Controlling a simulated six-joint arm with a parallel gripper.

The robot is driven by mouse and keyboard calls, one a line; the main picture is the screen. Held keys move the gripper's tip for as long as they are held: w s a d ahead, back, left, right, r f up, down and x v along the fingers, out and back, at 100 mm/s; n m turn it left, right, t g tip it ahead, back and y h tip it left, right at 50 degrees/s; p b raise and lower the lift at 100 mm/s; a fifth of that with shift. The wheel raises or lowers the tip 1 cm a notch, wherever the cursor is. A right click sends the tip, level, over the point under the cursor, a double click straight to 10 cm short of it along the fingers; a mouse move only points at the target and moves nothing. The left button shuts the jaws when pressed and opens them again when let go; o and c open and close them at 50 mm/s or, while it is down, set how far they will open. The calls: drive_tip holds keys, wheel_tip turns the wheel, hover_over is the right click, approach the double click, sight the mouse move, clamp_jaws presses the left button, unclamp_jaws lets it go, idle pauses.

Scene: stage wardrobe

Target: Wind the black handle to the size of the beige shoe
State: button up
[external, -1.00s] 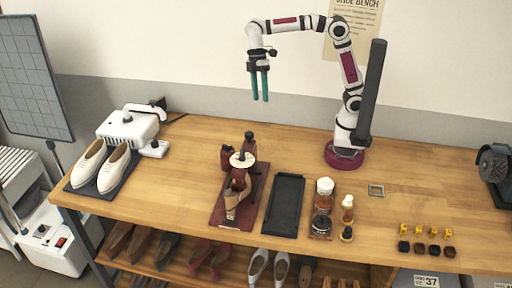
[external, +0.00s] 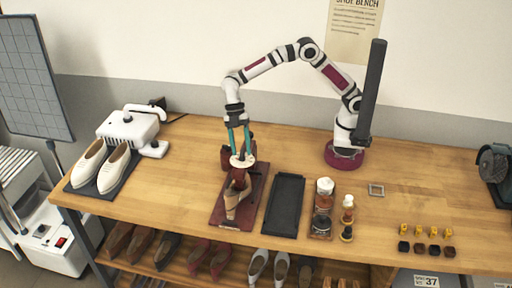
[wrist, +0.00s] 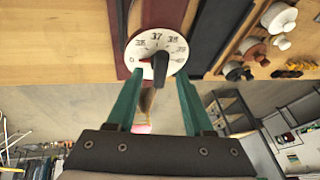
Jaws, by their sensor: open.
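A white round dial (external: 236,163) rises at the stand's back end. In the wrist view the dial (wrist: 140,47) carries numbers, 37 and 38 among them, and a red pointer toward its left side, below the numbered arc. The black handle (wrist: 160,66) stands at the dial's centre. My gripper (wrist: 159,78) is open, with one teal finger on each side of the handle; contact cannot be told. In the external view my gripper (external: 239,152) points down over the dial.
White shoes (external: 103,168) on a dark mat and a white machine (external: 130,125) are at left. A black tray (external: 284,204) and a rack of brushes and jars (external: 321,217) stand right of the stand. A crate label (external: 427,281) reads 37. The back middle bench is clear.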

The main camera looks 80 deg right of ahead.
drive_tip(key=shift+a+f, duration=0.1)
drive_tip(key=shift+f, duration=0.1)
clamp_jaws()
drive_tip(key=shift+m, duration=0.4)
drive_tip(key=m+t, duration=0.1)
drive_tip(key=m, duration=0.2)
drive_tip(key=shift+s+m+t+y, duration=0.2)
drive_tip(key=shift+m+t+y, duration=0.1)
drive_tip(key=shift+m+t, duration=0.1)
drive_tip(key=shift+s+m+t, duration=0.1)
drive_tip(key=shift+m+t, duration=0.45)
drive_tip(key=shift+m, duration=0.75)
drive_tip(key=shift+s+m+t, duration=0.1)
drive_tip(key=shift+m+t, duration=0.45)
drive_tip(key=shift+m, duration=0.75)
